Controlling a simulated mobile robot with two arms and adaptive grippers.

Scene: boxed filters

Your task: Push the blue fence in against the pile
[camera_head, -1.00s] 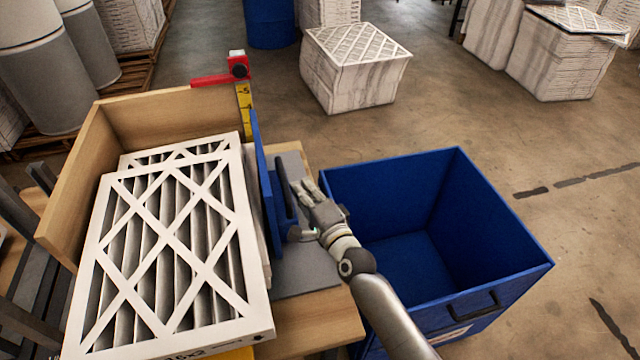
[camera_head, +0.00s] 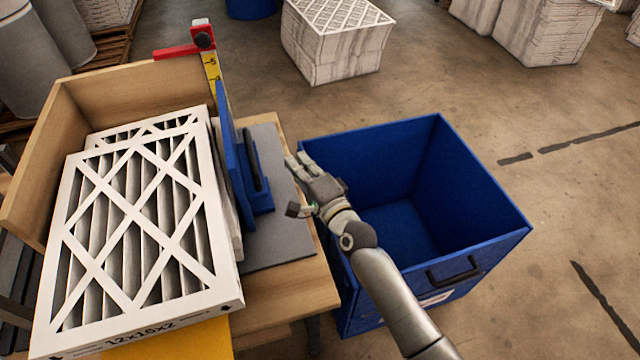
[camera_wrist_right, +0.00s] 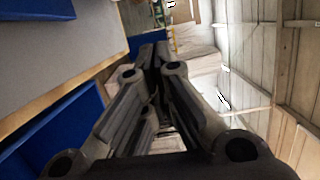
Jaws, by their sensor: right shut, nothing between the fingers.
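The blue fence (camera_head: 232,165) stands upright on the grey mat (camera_head: 276,225), with a dark handle (camera_head: 252,160) on its right side. The pile of white-framed filters (camera_head: 135,225) lies to its left in the wooden tray, and the fence stands close along the pile's right side. Any gap between them is hard to tell. My right gripper (camera_head: 296,185) is shut and empty, to the right of the fence and apart from it, above the mat's right edge. In the right wrist view its fingers (camera_wrist_right: 153,70) show together. My left gripper is not in view.
A blue bin (camera_head: 485,250) stands open and empty close on the right, below my right arm. A wooden wall (camera_head: 150,95) closes the tray's back. A red clamp (camera_head: 180,50) and yellow ruler (camera_head: 212,75) rise at the back corner.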

